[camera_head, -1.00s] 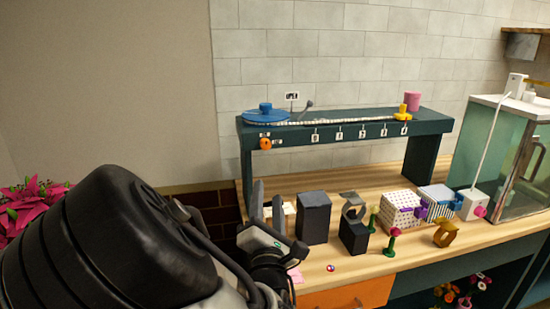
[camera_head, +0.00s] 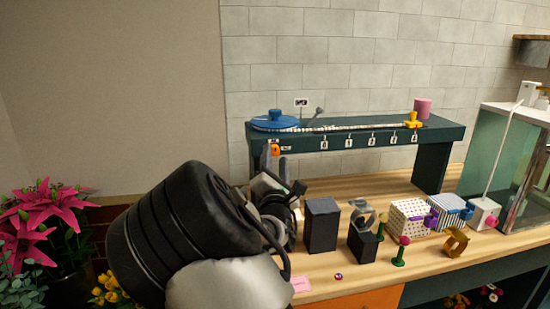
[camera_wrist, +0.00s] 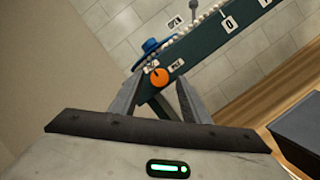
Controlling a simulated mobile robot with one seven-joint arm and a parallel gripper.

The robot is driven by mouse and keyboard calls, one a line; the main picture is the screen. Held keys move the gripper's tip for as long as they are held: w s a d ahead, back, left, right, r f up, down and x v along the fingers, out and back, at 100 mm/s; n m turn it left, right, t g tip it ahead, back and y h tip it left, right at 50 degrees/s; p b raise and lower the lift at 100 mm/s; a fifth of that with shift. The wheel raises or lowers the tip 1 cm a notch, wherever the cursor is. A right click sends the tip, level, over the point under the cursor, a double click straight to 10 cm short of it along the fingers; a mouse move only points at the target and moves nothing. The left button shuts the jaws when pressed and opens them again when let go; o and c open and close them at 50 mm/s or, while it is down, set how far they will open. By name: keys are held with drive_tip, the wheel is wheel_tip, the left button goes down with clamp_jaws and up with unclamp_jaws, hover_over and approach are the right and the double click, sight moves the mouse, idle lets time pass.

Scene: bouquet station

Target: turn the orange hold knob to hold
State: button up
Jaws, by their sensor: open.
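The orange hold knob (camera_wrist: 159,77) is on the front face of the dark green raised shelf (camera_head: 350,143), near its left end, with small white labels beside it. In the head view the knob (camera_head: 275,149) is partly hidden by my gripper. My gripper (camera_wrist: 155,95) is open and empty, its two fingers pointing toward the knob. In the wrist view the knob shows between and beyond the fingertips. I cannot tell how far apart they are, and no contact is clear. The label the knob points to is too small to read.
A blue disc (camera_head: 275,123) sits on top of the shelf's left end. A dark box (camera_head: 321,225) stands on the wooden bench right of my gripper, with patterned boxes (camera_head: 409,217) farther right. Pink flowers (camera_head: 45,210) stand at the left.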

drive_tip(key=shift+w+r, duration=0.15)
drive_tip(key=shift+w, duration=0.3)
drive_tip(key=shift+c, duration=0.2)
drive_tip(key=c, duration=1)
